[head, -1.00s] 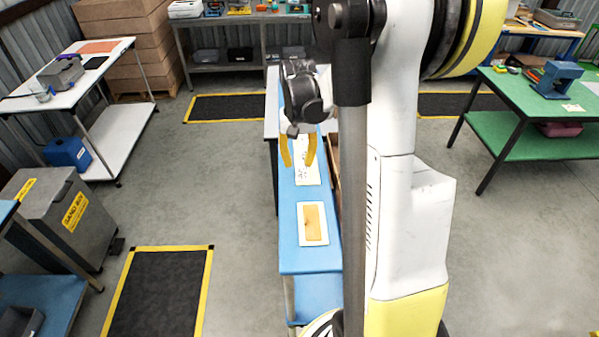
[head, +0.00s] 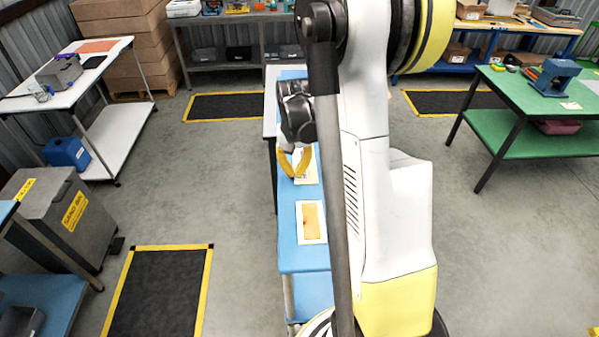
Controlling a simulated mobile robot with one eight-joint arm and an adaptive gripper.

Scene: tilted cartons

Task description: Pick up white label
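A white label sheet (head: 312,171) with dark markings lies on the long blue tabletop (head: 290,240), partly hidden behind my gripper. My gripper (head: 294,176) hangs over the near left part of this sheet, with its yellow fingers pointing down. The fingertips look close together, but I cannot tell whether they meet, hold anything or touch the sheet. A white rectangle with an orange panel (head: 311,219) lies nearer on the same tabletop, apart from the gripper.
My own arm covers the right side of the blue table. A green table (head: 530,110) stands at the right, a white cart (head: 75,75) at the left and a grey bin (head: 60,215) at the lower left. Open floor lies between.

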